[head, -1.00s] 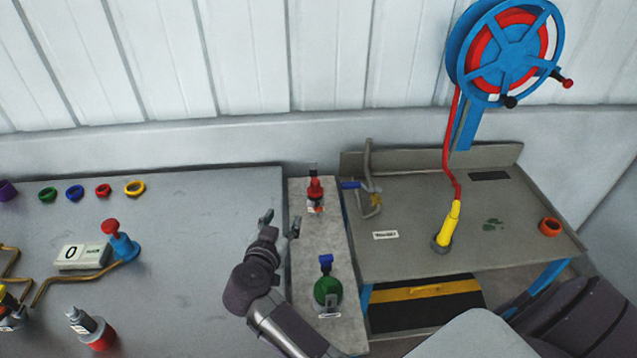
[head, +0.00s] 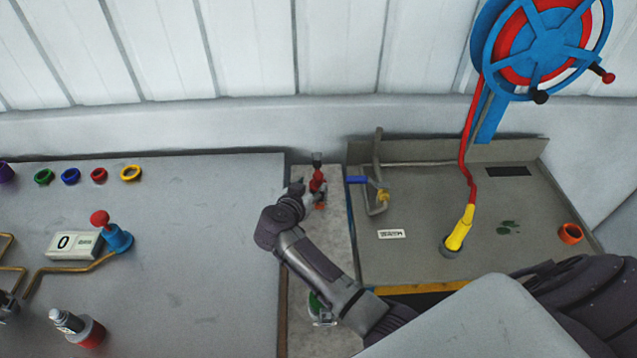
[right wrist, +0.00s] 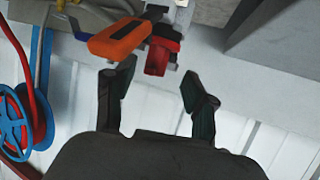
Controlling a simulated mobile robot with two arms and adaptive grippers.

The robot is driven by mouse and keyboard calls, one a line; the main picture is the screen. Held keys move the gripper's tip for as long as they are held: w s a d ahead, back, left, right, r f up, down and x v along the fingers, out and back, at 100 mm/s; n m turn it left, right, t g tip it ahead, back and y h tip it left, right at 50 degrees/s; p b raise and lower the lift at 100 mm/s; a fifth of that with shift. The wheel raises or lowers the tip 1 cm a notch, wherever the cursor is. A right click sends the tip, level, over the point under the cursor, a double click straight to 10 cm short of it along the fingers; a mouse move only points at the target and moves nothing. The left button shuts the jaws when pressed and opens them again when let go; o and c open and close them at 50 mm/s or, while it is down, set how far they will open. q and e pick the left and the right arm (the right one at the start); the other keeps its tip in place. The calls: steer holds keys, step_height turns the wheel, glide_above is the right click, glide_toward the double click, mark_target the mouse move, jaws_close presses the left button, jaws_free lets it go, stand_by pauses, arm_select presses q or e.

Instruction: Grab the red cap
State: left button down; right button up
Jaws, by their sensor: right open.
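A red cap-like piece (head: 317,180) stands upright on a fitting at the far end of the narrow grey slab, with a dark and grey part above it. My right gripper (head: 308,193) is right beside it, on its left and near side, and partly hides its lower part. In the right wrist view the gripper (right wrist: 158,86) has its fingers spread with nothing between them. A red piece (right wrist: 160,57) shows just beyond the fingertips there, beside an orange block (right wrist: 120,38). I cannot tell whether a finger touches either. My left gripper is out of view.
A green round piece (head: 315,303) on the slab is mostly behind my right arm. A blue-handled metal bracket (head: 378,185) stands close right of the red piece. Coloured rings, including a red ring (head: 98,175), lie on the left table (head: 200,230). That table's right part is clear.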

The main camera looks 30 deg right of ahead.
mark_target(317, 179)
steer(key=shift+w+d+r+p, duration=0.1)
steer(key=shift+w+d+p, duration=0.25)
steer(key=shift+d, duration=0.3)
steer(key=shift+w+d+p, duration=0.2)
steer(key=shift+w+d, duration=0.25)
steer(key=shift+d, duration=0.15)
steer(key=shift+x, duration=1.1)
steer(key=shift+d+f, duration=0.1)
steer(key=shift+f, duration=0.2)
steer(key=shift+r, duration=0.1)
steer(key=shift+c, duration=1)
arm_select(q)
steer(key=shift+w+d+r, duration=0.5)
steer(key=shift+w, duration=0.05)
arm_select(e)
jaws_close()
